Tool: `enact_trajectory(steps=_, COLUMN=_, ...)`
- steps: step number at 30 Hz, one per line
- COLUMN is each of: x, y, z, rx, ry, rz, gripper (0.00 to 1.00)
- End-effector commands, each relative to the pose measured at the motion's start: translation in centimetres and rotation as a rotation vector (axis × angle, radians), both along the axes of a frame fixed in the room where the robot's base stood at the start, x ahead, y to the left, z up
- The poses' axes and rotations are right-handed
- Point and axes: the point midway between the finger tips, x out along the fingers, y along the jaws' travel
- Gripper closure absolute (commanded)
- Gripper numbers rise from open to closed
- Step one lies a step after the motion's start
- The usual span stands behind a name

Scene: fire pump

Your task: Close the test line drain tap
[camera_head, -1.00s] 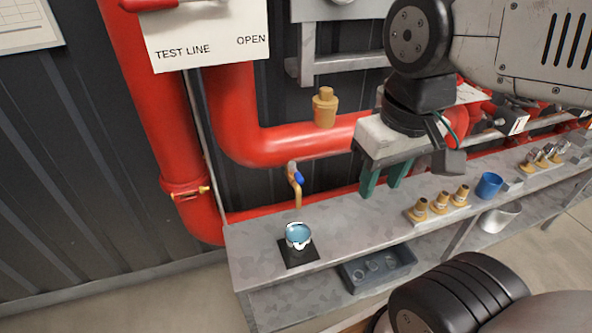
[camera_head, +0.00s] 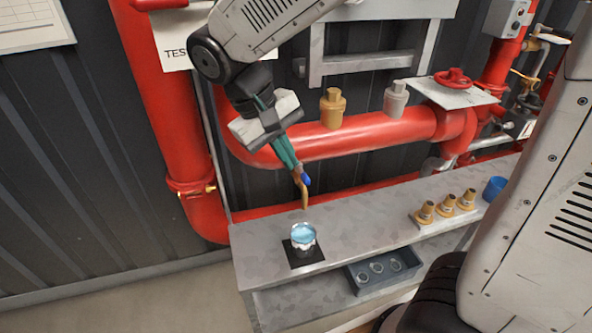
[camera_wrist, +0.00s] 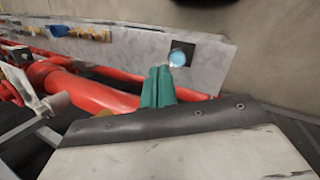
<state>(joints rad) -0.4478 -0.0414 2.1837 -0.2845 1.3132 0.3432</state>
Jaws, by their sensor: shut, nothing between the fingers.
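The test line drain tap is a brass spout (camera_head: 304,193) with a small blue handle (camera_head: 306,180), below the red pipe and above the bench. My gripper (camera_head: 296,166) has green fingers, shut and empty, with the tips right at the tap's top in the head view. I cannot tell whether they touch the handle. The fingers hide part of the tap's upper body. A cup of blue liquid (camera_head: 303,234) stands on a black mat under the spout. In the wrist view the shut fingers (camera_wrist: 159,72) point toward the cup (camera_wrist: 177,58), and the tap does not show.
The red pipe (camera_head: 350,138) runs just behind my gripper. The grey bench (camera_head: 365,220) holds several brass fittings (camera_head: 446,206) and a blue cup (camera_head: 494,189) at right. A grey bin (camera_head: 384,270) sits on the lower shelf. The bench between mat and fittings is clear.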

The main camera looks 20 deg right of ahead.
Motion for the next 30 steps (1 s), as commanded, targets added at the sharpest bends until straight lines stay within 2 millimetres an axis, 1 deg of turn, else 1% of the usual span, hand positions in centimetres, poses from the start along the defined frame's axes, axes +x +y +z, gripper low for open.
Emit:
enact_trajectory(steps=1, x=1.3, y=1.1, z=-0.5, rx=-0.04, ry=-0.006, rz=-0.001, gripper=1.0)
enact_trajectory(steps=5, x=4.4, y=3.1, z=-1.0, rx=-0.136, ry=-0.063, rz=-0.044, gripper=1.0)
enact_trajectory(steps=7, x=6.3, y=3.6, z=-0.7, rx=-0.186, ry=-0.118, rz=-0.095, gripper=1.0)
enact_trajectory(steps=9, x=7.4, y=3.4, z=0.5, rx=-0.209, ry=-0.182, rz=-0.154, gripper=1.0)
enact_trajectory(steps=11, x=7.6, y=3.2, z=1.0, rx=-0.223, ry=-0.213, rz=-0.19, gripper=1.0)
enact_trajectory(steps=15, x=7.5, y=3.1, z=1.0, rx=-0.235, ry=-0.232, rz=-0.233, gripper=1.0)
enact_trajectory(steps=24, x=7.5, y=3.0, z=1.0, rx=-0.234, ry=-0.234, rz=-0.238, gripper=1.0)
enact_trajectory(steps=27, x=7.4, y=2.8, z=0.7, rx=-0.234, ry=-0.233, rz=-0.237, gripper=1.0)
enact_trajectory(steps=30, x=7.4, y=2.3, z=-0.1, rx=-0.235, ry=-0.232, rz=-0.237, gripper=1.0)
